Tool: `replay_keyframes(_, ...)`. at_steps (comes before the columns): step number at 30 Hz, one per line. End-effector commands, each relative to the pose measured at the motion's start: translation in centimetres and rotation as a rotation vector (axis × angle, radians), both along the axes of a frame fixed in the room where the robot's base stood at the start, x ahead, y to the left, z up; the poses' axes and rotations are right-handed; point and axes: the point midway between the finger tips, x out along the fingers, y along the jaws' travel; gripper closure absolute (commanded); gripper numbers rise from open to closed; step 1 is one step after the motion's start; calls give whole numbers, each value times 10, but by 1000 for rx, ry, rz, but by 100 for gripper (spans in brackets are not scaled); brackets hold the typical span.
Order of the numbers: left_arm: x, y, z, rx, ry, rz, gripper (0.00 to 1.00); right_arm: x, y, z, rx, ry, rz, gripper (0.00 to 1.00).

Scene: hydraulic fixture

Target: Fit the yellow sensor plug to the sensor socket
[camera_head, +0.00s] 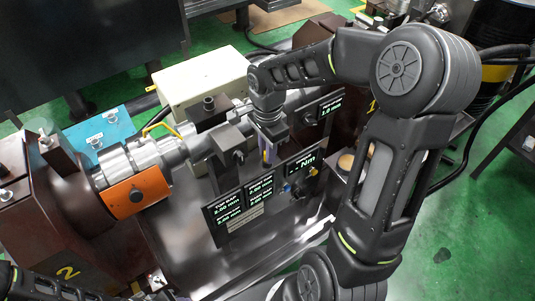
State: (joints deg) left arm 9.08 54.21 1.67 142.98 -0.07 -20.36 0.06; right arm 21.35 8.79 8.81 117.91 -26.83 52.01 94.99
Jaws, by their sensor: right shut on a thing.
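My right gripper (268,152) points down at the middle of the fixture, beside the silver pipe and just above the black display panels. I cannot pick out the sensor socket with certainty. My left arm shows only as dark links along the lower left edge, and its fingers cannot be made out.
An orange band (136,194) wraps the pipe beside a brown block marked 2 (62,258). Black readout panels (238,208) stand in front of the pipe. A cream box (198,80) and a blue plate (102,133) lie behind. My right arm covers much of the right side.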

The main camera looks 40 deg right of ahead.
Motion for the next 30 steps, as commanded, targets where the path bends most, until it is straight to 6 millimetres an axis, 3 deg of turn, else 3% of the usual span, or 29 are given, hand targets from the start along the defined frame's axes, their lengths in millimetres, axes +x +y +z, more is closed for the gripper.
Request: replay_keyframes(30, 0, 0, 31, 0, 0, 0, 67, 0, 0, 48, 0, 0, 0, 100)
